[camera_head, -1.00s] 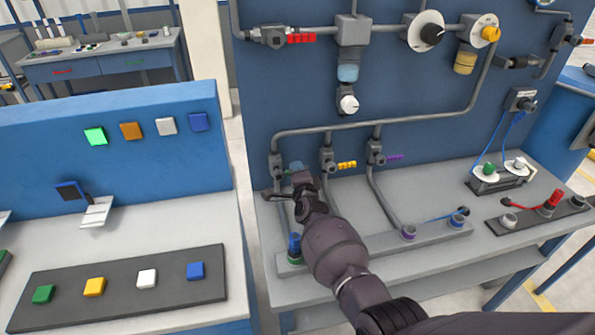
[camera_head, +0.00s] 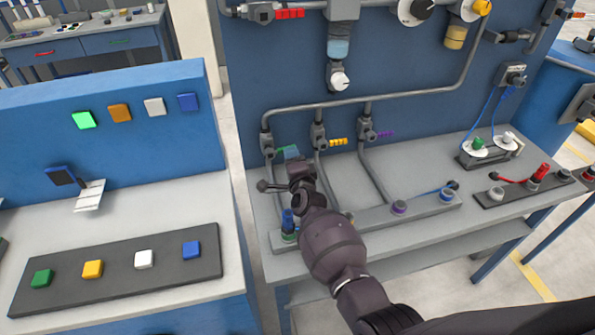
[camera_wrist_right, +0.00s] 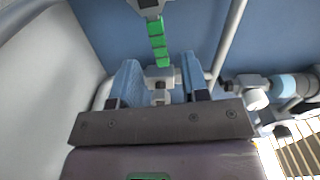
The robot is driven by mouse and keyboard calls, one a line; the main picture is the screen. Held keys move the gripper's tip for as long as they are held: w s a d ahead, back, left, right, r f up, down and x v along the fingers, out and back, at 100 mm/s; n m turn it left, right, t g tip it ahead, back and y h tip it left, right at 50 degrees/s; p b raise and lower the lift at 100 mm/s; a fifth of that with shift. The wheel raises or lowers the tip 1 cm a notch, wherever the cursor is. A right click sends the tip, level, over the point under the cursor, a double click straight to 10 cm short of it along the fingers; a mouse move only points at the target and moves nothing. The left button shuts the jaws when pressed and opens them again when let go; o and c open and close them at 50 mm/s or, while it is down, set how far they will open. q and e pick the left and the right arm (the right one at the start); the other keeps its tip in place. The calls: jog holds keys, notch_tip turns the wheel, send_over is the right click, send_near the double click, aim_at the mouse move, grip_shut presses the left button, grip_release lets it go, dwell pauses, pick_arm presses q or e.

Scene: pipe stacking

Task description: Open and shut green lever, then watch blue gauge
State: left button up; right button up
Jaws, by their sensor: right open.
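The green lever (camera_head: 281,150) sticks out to the right from the leftmost lower valve on the blue panel. In the right wrist view the green lever (camera_wrist_right: 157,38) lies just beyond the fingertips, lined up with the gap between them. My right gripper (camera_head: 292,154) is close to the lever, partly covering it in the head view. Contact with the lever cannot be told. No blue gauge can be made out now. My left gripper is out of view.
Yellow (camera_head: 338,142) and purple (camera_head: 384,135) levers sit to the right of the green one, with a red lever (camera_head: 289,13) above. Pipes run down to the grey bench. A blue plug (camera_head: 288,220) stands below my right wrist. A button console (camera_head: 115,275) is at left.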

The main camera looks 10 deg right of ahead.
jog(key=s, duration=0.6)
jog(key=shift+d, duration=0.1)
